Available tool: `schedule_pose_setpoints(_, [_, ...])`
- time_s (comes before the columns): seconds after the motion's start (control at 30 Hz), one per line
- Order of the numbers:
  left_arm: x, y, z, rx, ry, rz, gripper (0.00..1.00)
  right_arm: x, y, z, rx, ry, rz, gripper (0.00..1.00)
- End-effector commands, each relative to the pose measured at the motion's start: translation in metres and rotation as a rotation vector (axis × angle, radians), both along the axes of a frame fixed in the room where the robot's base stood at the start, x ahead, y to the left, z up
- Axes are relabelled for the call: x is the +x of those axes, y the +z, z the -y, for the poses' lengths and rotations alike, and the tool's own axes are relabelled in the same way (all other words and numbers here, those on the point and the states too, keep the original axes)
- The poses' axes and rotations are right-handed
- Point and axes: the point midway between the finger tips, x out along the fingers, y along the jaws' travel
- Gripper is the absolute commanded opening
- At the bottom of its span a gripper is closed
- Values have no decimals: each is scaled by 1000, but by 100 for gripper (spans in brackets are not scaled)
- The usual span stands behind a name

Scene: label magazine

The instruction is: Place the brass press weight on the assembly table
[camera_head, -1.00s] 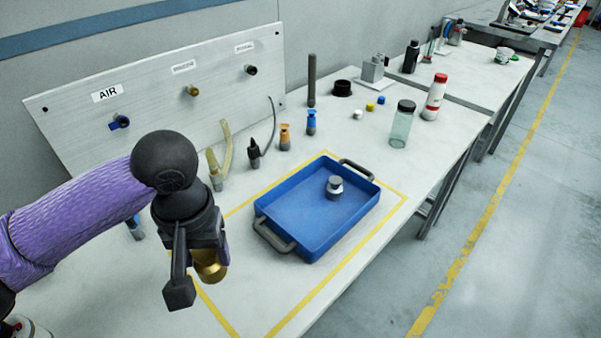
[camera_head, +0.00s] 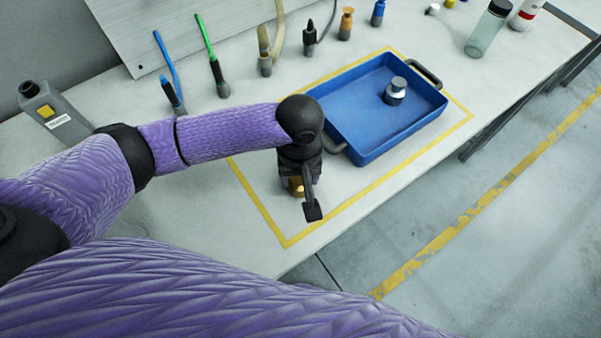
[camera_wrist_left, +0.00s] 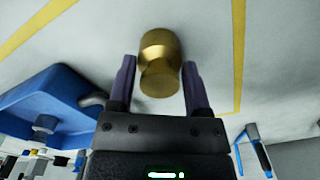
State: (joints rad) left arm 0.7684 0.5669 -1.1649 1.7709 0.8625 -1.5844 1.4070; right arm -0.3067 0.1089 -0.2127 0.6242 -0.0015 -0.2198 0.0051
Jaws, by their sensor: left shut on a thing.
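The brass press weight (camera_head: 297,186) is a gold-coloured cylinder with a narrowed waist. My left gripper (camera_head: 302,196) is shut on it, inside the yellow-taped rectangle and left of the blue tray. In the left wrist view the weight (camera_wrist_left: 160,65) sits between the two purple fingers of the left gripper (camera_wrist_left: 158,85). The white assembly table (camera_head: 215,215) lies below it. I cannot tell whether the weight touches the table top. The gripper hides part of the weight in the head view. My right gripper is not in view.
The blue tray (camera_head: 375,150) with dark handles holds a small metal weight (camera_head: 396,91). A grey bottle (camera_head: 52,112) stands at the left. Several hoses and tools stand along the back panel. A clear jar (camera_head: 487,30) is at the far right. The table's front edge runs close by.

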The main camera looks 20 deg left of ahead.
Motion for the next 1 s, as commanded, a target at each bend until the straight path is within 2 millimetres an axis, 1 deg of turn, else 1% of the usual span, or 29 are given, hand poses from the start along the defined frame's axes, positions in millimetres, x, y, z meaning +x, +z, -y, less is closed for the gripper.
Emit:
schedule_pose_setpoints(0.1, [0, -2, 0, 0, 0, 0, 0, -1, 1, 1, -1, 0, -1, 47])
schedule_pose_setpoints(0.13, [0, -2, 0, 0, 0, 0, 70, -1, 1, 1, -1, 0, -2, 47])
schedule_pose_setpoints(0.17, [0, -2, 0, 0, 0, 0, 76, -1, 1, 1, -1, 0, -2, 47])
schedule_pose_setpoints(0.2, [0, -2, 0, 0, 0, 0, 84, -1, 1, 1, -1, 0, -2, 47])
schedule_pose_setpoints(0.27, [0, -2, 0, 0, 0, 0, 97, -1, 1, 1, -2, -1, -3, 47])
schedule_pose_setpoints(0.3, [0, -2, 0, 0, 0, 0, 99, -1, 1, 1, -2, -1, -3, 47])
schedule_pose_setpoints(0.57, [0, 0, 0, 0, -1, 1, 99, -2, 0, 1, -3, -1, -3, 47])
schedule_pose_setpoints(0.67, [0, 19, 0, -1, -1, 1, 99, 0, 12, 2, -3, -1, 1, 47])
schedule_pose_setpoints(0.8, [1, 63, 0, -3, 0, 4, 99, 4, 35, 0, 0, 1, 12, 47])
schedule_pose_setpoints(0.9, [1, 90, 1, -2, 0, 4, 99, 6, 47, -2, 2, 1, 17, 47])
schedule_pose_setpoints(1.0, [1, 109, 1, -2, 0, 2, 99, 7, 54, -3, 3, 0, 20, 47])
